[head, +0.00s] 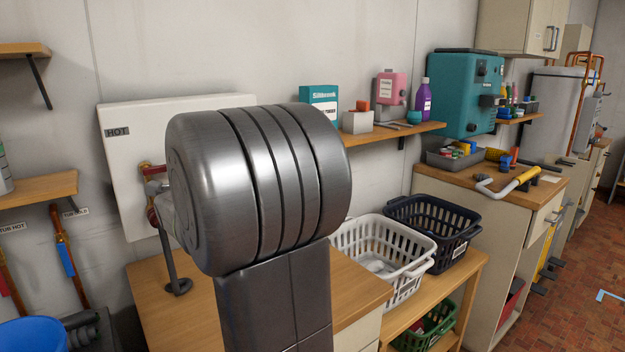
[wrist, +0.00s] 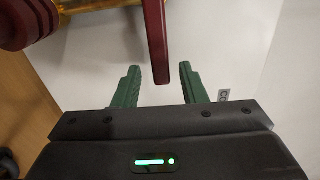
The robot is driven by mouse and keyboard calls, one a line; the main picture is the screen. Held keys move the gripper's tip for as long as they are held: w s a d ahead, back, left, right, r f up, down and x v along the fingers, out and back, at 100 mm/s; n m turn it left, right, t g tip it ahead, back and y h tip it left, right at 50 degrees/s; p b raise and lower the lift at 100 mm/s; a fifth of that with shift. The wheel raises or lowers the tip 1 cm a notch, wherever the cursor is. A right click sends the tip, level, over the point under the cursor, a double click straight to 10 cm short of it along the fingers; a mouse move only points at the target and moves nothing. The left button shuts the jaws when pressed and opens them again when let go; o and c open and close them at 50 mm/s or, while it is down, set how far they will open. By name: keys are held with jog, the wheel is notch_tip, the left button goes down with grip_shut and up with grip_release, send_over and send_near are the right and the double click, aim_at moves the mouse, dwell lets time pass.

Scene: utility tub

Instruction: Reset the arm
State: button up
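My gripper (wrist: 159,72) shows in the wrist view with its two green fingers apart. A dark red lever handle (wrist: 155,35) hangs down from the top of that view, and its lower end appears in the gap between the fingers. I see no clear contact, and the depth between handle and fingers is hard to judge. In the head view my arm's large grey link fills the middle and hides the gripper. A red-handled brass valve (head: 152,170) shows just left of the link, on the white panel (head: 122,195) labelled HOT.
A red round fitting and brass pipe (wrist: 85,5) sit close at the wrist view's upper left. In the head view a white basket (head: 405,262) and a dark basket (head: 462,232) stand right of my arm. A wall shelf (head: 385,134) holds bottles and boxes. A blue tub (head: 35,335) is lower left.

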jog(key=v, duration=1.3)
jog(key=w+a+r+n, duration=0.1)
jog(key=w+a, duration=0.7)
jog(key=w, duration=0.2)
jog(key=shift+w+n, duration=0.25)
jog(key=shift+n, duration=0.15)
jog(key=shift+d, duration=0.15)
